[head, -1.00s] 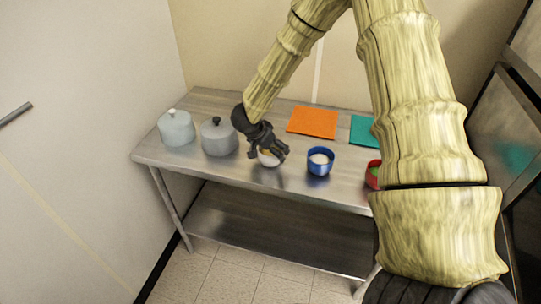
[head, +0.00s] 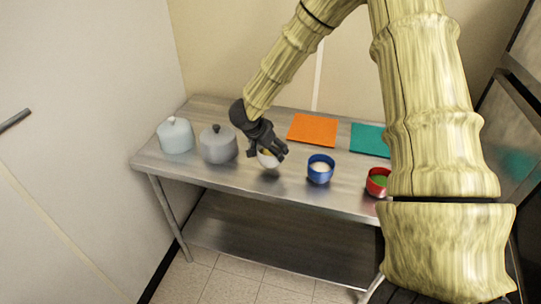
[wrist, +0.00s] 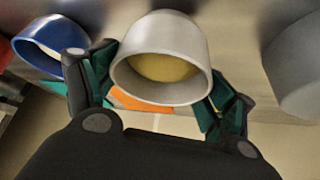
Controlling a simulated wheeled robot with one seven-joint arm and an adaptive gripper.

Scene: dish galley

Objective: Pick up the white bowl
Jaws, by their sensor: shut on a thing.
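The white bowl (head: 267,159) is between the fingers of my gripper (head: 268,152), near the front edge of the steel table. In the wrist view the bowl (wrist: 163,45) shows large between both fingers, with something yellow inside it. My gripper is shut on the bowl. In the head view the fingers and hand cover part of the bowl. The bowl appears a little above the tabletop, with a dark patch on the steel below it.
A grey lidded pot (head: 218,146) stands close left of my gripper, a pale blue pot (head: 175,136) further left. A blue bowl (head: 320,175) and a red bowl (head: 375,188) stand to the right. Orange (head: 313,130) and teal (head: 369,139) mats lie behind.

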